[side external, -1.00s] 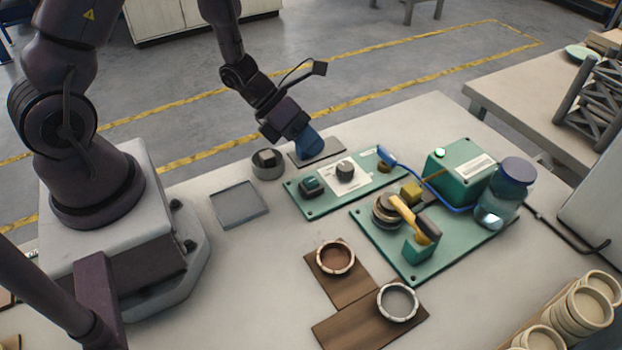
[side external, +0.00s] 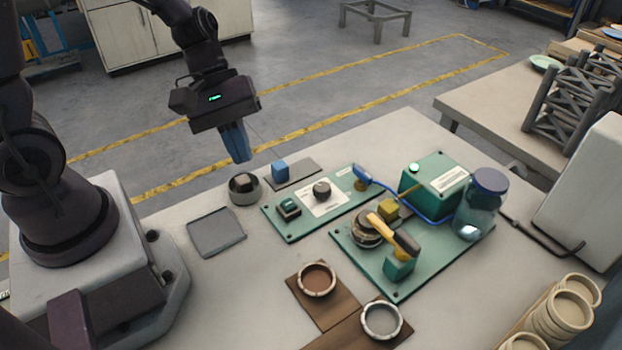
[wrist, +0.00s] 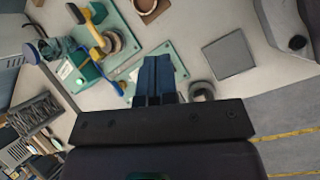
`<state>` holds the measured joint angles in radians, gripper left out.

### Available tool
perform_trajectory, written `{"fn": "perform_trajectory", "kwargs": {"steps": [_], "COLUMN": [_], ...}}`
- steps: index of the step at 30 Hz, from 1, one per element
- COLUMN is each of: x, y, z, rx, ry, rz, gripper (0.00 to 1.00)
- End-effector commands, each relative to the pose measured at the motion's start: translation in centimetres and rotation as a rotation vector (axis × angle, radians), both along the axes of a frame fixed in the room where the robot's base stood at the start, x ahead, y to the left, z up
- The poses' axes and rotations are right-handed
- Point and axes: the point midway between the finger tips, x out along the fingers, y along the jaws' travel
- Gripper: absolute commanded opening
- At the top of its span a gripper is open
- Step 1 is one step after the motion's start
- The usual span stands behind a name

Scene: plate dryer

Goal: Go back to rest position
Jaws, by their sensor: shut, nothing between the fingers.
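My gripper (side external: 237,157) hangs above the far left edge of the table in the side external view, with its blue fingers pointing down. The fingers are together and hold nothing. In the wrist view the blue fingers (wrist: 159,62) show closed, pointing up the picture. A small blue cube (side external: 280,170) sits on a dark flat plate (side external: 300,175) to the right of and below the gripper. A round grey cup (side external: 245,190) with a small block in it stands just below the gripper, apart from it.
A green board (side external: 290,226) with a knob and a second green board (side external: 400,283) with a yellow-handled lever, green box (side external: 425,178) and jar (side external: 478,215) stand to the right. A grey square plate (side external: 215,232) lies nearer my base. Two bowls (side external: 317,278) (side external: 382,319) sit on wooden boards.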

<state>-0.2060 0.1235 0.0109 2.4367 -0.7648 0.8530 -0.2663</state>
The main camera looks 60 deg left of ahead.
Motion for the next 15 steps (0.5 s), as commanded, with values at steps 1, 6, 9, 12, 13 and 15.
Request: {"fn": "perform_trajectory", "kwargs": {"steps": [1,6,9,12,13,15], "x": [-0.7,-2.7,-3.6,-4.3,-4.4,-4.8], "y": [0.3,2.3,3.4,4.2,4.3,4.3], "z": [1.6,5.8,8.3,10.8,11.4,12.7], "rx": [0.07,0.334,0.496,0.636,0.67,0.726], "ry": [-0.089,-0.322,-0.435,-0.529,-0.553,-0.608], "rz": [-0.147,-0.586,-0.773,-0.881,-0.897,-0.913], "gripper": [0.0,0.0,0.0,0.0,0.0,0.0]}}
